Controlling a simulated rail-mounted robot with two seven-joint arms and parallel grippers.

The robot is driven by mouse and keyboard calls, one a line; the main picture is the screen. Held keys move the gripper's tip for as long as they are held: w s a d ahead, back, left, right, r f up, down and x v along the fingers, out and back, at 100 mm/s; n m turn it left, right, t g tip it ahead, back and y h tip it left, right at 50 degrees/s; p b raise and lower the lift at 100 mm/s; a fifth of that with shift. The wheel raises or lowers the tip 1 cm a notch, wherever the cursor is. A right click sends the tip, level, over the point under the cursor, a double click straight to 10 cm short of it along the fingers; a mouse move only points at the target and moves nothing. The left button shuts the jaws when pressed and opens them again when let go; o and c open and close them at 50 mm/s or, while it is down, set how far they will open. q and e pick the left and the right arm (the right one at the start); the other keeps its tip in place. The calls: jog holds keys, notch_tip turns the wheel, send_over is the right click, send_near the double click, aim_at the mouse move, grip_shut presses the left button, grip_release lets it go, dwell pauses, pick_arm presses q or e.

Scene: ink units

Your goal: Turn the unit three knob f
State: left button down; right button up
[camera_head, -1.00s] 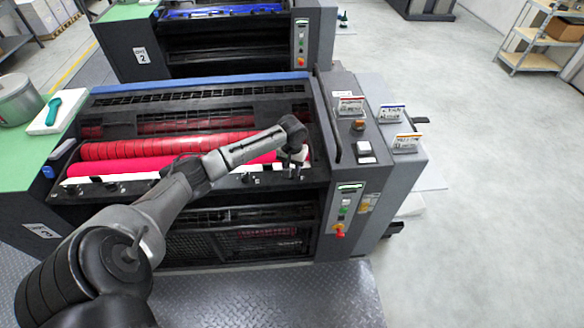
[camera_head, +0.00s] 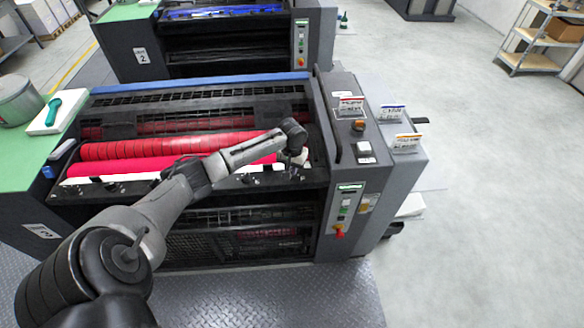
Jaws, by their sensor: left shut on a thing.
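Unit three (camera_head: 42,231) is the near press unit, with a row of small dark knobs (camera_head: 247,180) along its front ledge below the red rollers. My left arm reaches across the unit from the lower left. My left gripper (camera_head: 293,170) points down at the right end of the knob row and is shut on a knob there. The gripper covers that knob, and its letter cannot be read. My right gripper is not in view.
Red and pink rollers (camera_head: 150,148) lie just behind the ledge. A control panel (camera_head: 345,205) stands to the right, with cards (camera_head: 407,140) on top. Unit two (camera_head: 140,56) is behind.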

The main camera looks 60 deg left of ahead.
pick_arm(q)
jog(key=shift+r+m+p, duration=0.2)
jog(key=shift+m+p, duration=0.4)
jog(key=shift+p, duration=0.3)
jog(key=shift+d+m+p, duration=0.15)
jog(key=shift+m+p, duration=1.05)
jog(key=shift+p, duration=0.05)
jog(key=m+p, duration=0.1)
jog(key=m, duration=0.1)
jog(key=m+p, duration=0.1)
jog(key=m, duration=0.1)
jog(key=shift+w+d+f, duration=0.1)
jog(key=shift+w+d, duration=0.05)
jog(key=shift+d, duration=0.05)
jog(key=shift+d+m+p, duration=0.15)
jog(key=shift+m+p, duration=0.4)
jog(key=shift+m, duration=0.55)
jog(key=shift+f, duration=0.1)
jog(key=c, duration=1.2)
grip_release()
